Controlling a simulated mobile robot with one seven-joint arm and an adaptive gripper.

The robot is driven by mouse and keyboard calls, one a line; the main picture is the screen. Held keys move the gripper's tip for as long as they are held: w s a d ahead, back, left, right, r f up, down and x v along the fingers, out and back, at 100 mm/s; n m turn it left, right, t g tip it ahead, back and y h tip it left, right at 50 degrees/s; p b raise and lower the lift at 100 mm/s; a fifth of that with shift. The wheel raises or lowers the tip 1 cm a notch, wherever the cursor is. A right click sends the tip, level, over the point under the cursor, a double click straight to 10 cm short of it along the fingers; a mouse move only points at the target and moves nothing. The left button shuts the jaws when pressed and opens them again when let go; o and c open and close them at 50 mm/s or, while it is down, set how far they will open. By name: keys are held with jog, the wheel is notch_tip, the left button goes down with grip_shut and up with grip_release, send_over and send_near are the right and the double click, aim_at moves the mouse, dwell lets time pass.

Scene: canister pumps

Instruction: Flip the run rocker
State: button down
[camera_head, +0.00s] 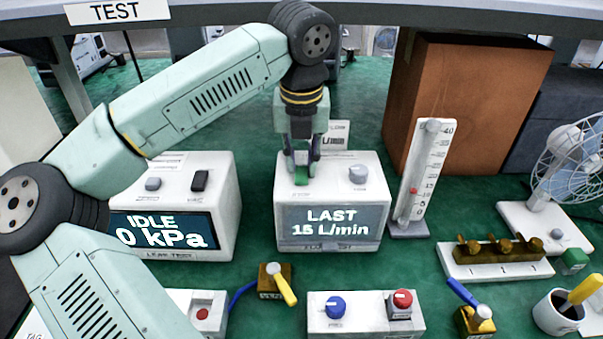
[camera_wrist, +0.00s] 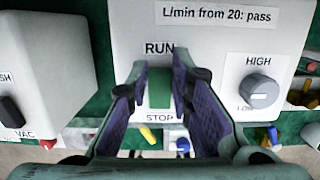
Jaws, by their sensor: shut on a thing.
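The run rocker (camera_wrist: 160,97) is a green rocker on top of the white flow test box (camera_head: 329,212). In the wrist view it sits between the RUN label above and the STOP label below. My gripper (camera_head: 301,170) points down at the box, and its two fingers are shut on the rocker from left and right. In the head view the rocker (camera_head: 301,178) shows as a small green patch between the fingertips. Which way it is tipped I cannot tell. The box's screen reads "LAST 15 L/min".
The grey HIGH/LOW knob (camera_wrist: 259,91) is right of the rocker. The leak test box (camera_head: 224,215) stands left, its screen reading "IDLE 0 kPa". A panel with blue and red knobs (camera_head: 366,325) lies in front.

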aim_at(301, 181)
jog(key=shift+s+f+t+b, duration=0.2)
jog(key=shift+t+b, duration=0.4)
jog(key=shift+b, duration=0.45)
jog(key=shift+r+b, duration=0.3)
jog(key=shift+b, duration=0.05)
jog(key=c, duration=1.4)
grip_release()
jog(key=shift+c, duration=0.2)
jog(key=v, duration=1.2)
jog(key=shift+s, duration=0.2)
jog(key=shift+f, duration=0.1)
